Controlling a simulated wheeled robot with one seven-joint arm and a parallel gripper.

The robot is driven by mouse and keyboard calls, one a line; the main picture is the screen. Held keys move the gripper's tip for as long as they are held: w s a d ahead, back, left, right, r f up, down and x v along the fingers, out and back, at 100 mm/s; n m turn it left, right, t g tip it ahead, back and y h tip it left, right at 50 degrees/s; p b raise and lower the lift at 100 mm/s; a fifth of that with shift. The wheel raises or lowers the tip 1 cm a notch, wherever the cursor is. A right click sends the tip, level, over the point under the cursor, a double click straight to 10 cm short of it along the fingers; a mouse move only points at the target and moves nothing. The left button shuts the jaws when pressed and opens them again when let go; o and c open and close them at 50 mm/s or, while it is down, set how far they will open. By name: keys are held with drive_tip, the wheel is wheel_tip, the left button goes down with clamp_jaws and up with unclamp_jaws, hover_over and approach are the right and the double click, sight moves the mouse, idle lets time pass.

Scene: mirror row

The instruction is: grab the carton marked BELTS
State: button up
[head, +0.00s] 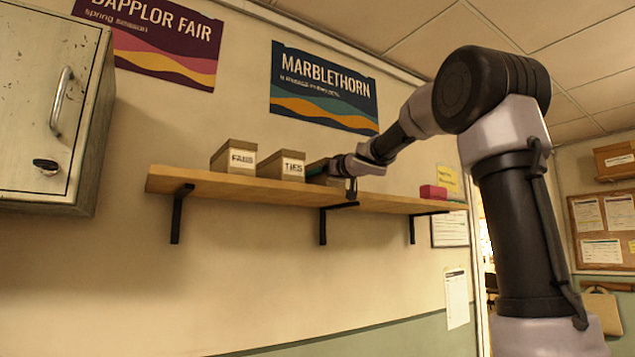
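A wooden wall shelf (225,187) holds a carton marked FANS (234,157) and, to its right, a carton marked TIES (281,166). Right of TIES stands a darker, greenish box (317,169), partly hidden by my gripper; no label on it can be read. I see no readable BELTS marking. My gripper (341,168) is at shelf height, at or just in front of the greenish box. Its fingers are too small and overlapped to tell whether they are open or shut, or whether they touch the box.
A small red box (433,192) sits at the shelf's right end. A grey metal cabinet (50,105) hangs at left. A brown box with an unreadable label (614,160) stands on a small shelf at far right, above a notice board (602,228). Black brackets (323,222) jut below the shelf.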

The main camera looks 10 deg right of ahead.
drive_tip(key=c, duration=1.1)
drive_tip(key=shift+r, duration=0.15)
